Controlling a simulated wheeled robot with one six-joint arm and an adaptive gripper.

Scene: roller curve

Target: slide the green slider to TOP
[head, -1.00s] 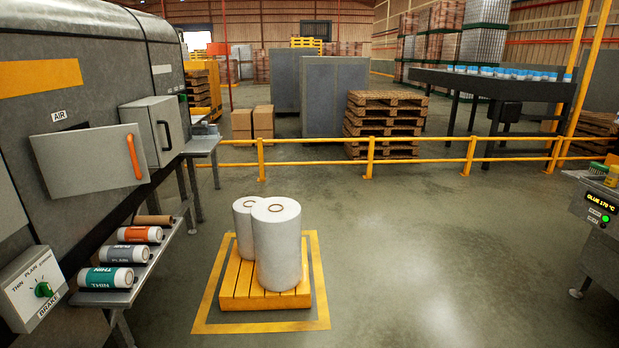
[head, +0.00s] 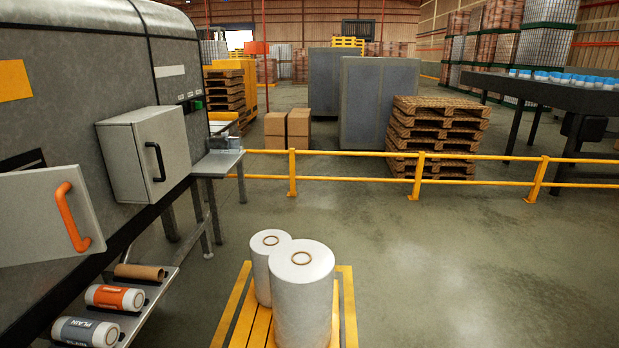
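No slider and no TOP marking can be made out in the head view. A small green patch (head: 197,105) shows on the side of the large grey machine (head: 75,110), but it is too small to tell what it is. My gripper is not in view.
A grey door with an orange handle (head: 70,217) and a grey box with a black handle (head: 158,160) jut from the machine. Below, a shelf holds rolls, one orange-banded (head: 115,297). White rolls (head: 302,290) stand on a yellow pallet. A yellow rail (head: 420,176) crosses behind; floor at right is clear.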

